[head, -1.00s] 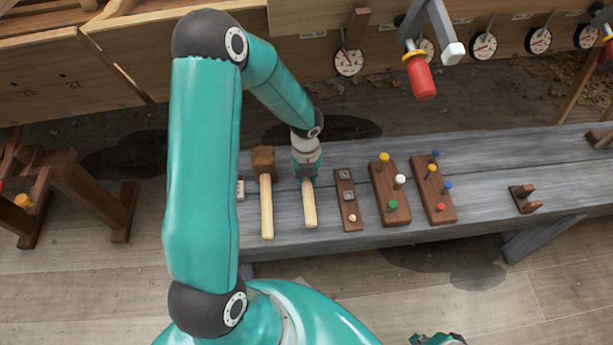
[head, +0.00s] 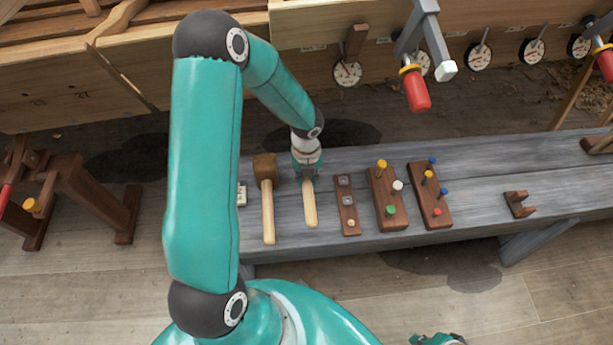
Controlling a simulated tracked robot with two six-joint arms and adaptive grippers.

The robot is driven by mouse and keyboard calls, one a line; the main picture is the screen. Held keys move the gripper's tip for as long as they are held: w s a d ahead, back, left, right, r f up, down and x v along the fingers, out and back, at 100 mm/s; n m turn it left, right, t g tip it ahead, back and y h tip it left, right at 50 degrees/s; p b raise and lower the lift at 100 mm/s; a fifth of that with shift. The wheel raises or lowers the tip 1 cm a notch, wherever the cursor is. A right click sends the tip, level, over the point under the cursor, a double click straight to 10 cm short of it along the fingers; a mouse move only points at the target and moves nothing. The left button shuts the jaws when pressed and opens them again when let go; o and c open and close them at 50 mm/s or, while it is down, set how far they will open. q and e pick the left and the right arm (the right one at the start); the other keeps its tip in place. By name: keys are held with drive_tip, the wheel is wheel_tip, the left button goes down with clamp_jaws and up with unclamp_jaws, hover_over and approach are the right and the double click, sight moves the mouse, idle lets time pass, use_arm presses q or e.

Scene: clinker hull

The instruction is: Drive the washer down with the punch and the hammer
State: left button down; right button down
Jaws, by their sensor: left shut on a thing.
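My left gripper (head: 307,173) points down over the grey bench and is shut on a tool with a pale wooden handle (head: 310,205), which looks like the hammer. The gripper hides the tool's head; I cannot tell whether it touches the bench. A wooden mallet (head: 268,212) lies just left of it. To the right, a narrow brown block (head: 350,213) bears two grey metal squares, probably with the washer (head: 347,201), and a small pale peg (head: 351,223). I cannot pick out the punch for sure. My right gripper (head: 438,340) is barely in view at the bottom edge.
Two brown peg blocks (head: 386,206) (head: 430,203) with coloured pegs stand further right on the bench. A small wooden bracket (head: 519,204) is near the bench's right part. A red-handled clamp (head: 415,90) hangs by the hull with gauges (head: 347,73). The bench between peg blocks and bracket is clear.

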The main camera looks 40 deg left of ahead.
use_arm(q)
wheel_tip(320, 180, up, 6)
drive_tip(key=p, duration=0.5)
drive_tip(key=c, duration=1.6)
unclamp_jaws()
clamp_jaws()
drive_tip(key=shift+w, duration=0.1)
